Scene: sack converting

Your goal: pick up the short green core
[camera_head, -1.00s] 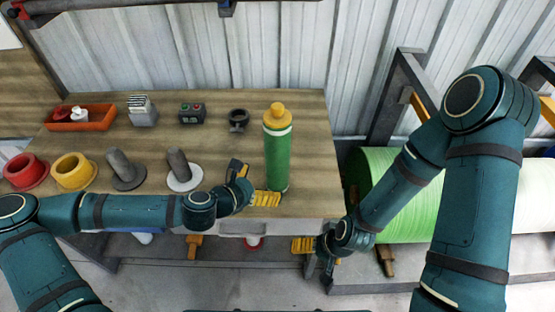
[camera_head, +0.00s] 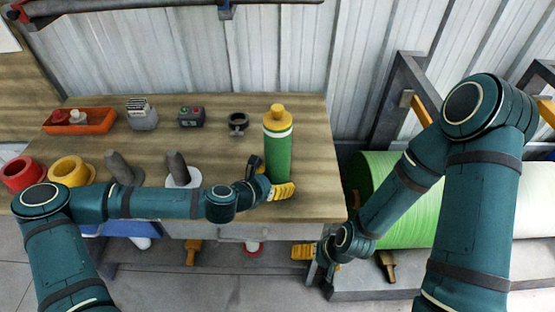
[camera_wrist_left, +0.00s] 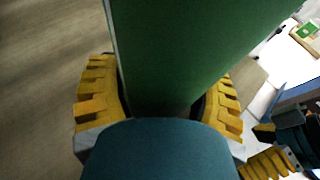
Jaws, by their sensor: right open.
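The short green core (camera_head: 277,157) stands upright near the right side of the wooden table, with a pale band and a yellow top. My left gripper (camera_head: 272,188) is low at the core, hiding its foot in the head view. In the left wrist view the green core (camera_wrist_left: 175,50) lies between the two yellow ribbed fingers (camera_wrist_left: 165,105), one on each side. A dark strip shows beside the right finger; whether both fingers press on the core is unclear. My right gripper (camera_head: 315,252) is open and empty, low beyond the table's front right edge.
On the wooden table (camera_head: 310,140) are a red ring (camera_head: 22,174), a yellow ring (camera_head: 70,172), two grey posts on round bases, an orange tray (camera_head: 95,127), a grey holder (camera_head: 142,113) and a button box (camera_head: 191,117). A large green roll (camera_head: 385,178) lies at the right.

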